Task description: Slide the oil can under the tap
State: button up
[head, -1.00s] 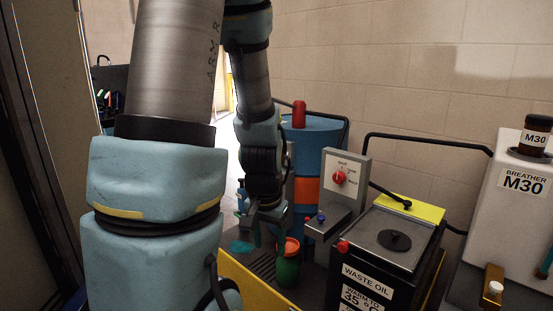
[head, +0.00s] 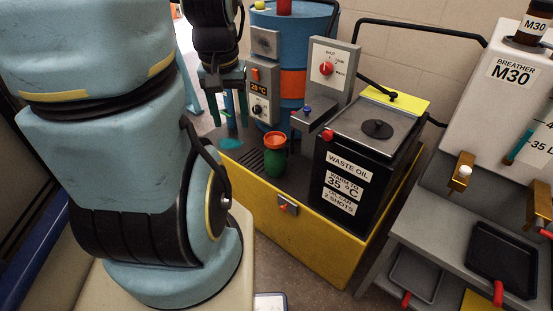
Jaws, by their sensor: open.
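The oil can (head: 275,166), green with an orange funnel-like top, stands upright on the dark deck of the yellow-sided stand. A grey spout block with a blue knob (head: 307,111), which looks like the tap, juts out below a red-knobbed panel (head: 326,69). The can is in front and to the left of this block in the picture; I cannot tell whether it is under the outlet. My gripper (head: 228,108) is above and left of the can, apart from it. Its teal fingers point down, open, with nothing seen between them.
A blue drum (head: 292,50) stands behind the can, with a temperature control box (head: 261,93) to its front left. The black waste oil box (head: 345,175) stands right of the can. A white M30 tank (head: 490,100) and trays (head: 505,258) are further right.

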aim_at(275, 161)
jog(key=i+j+u, duration=0.15)
jog(key=i+j, duration=0.15)
jog(key=i, duration=0.15)
jog(key=i+j+u, duration=0.15)
jog(key=i, duration=0.3)
jog(key=i+j+u, duration=0.2)
jog(key=i, duration=0.3)
